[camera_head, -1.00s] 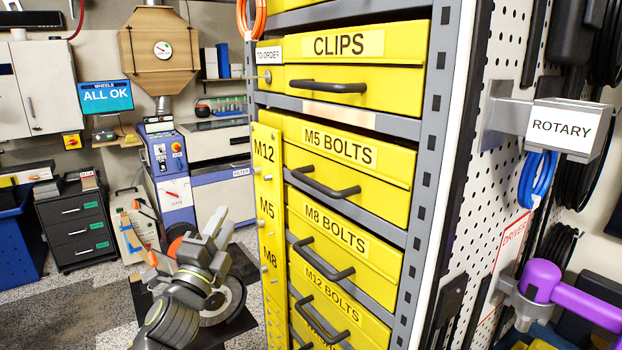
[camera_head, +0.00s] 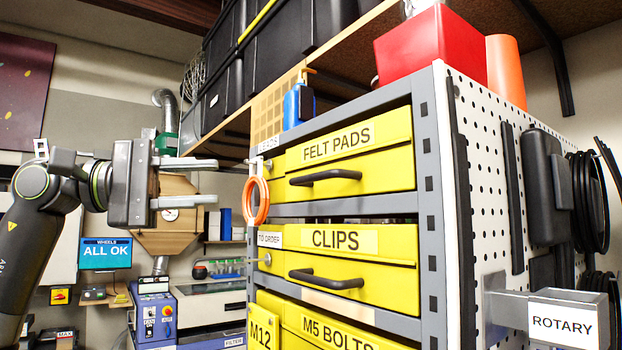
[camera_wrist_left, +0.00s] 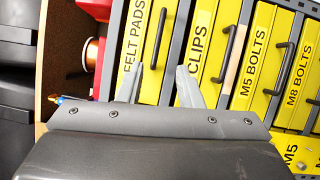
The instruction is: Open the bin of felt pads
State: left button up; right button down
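The yellow bin of felt pads (camera_head: 385,168) is the top bin in the grey rack, and it appears closed. Its black bar handle (camera_head: 325,177) runs across the front under the label. In the left wrist view the felt pads bin (camera_wrist_left: 140,25) and its handle (camera_wrist_left: 154,35) lie beyond the fingers, turned sideways. My left gripper (camera_head: 213,182) is open and empty, left of the bin at about handle height, with its fingers pointing right and clear of the handle. Its fingertips (camera_wrist_left: 161,72) show apart in the left wrist view. My right gripper is in neither view.
The clips bin (camera_head: 390,243) sits directly below, with the M5 bolts bin (camera_head: 310,325) under it. An orange ring (camera_head: 256,200) hangs at the rack's left edge, near the fingers. A red box (camera_head: 425,50) stands on the rack.

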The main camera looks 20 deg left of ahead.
aim_at(307, 178)
pick_arm(q)
jog(key=shift+m+t+y, duration=0.3)
jog(key=shift+y, duration=0.2)
jog(key=p+x, duration=0.2)
jog(key=x, duration=0.3)
jog(key=p+x, duration=0.2)
jog(key=x, duration=0.3)
jog(key=r+p+x, duration=0.1)
jog(key=p+x, duration=0.2)
jog(key=x, duration=0.2)
jog(key=shift+d, duration=0.35)
jog(key=shift+s, duration=0.1)
grip_shut()
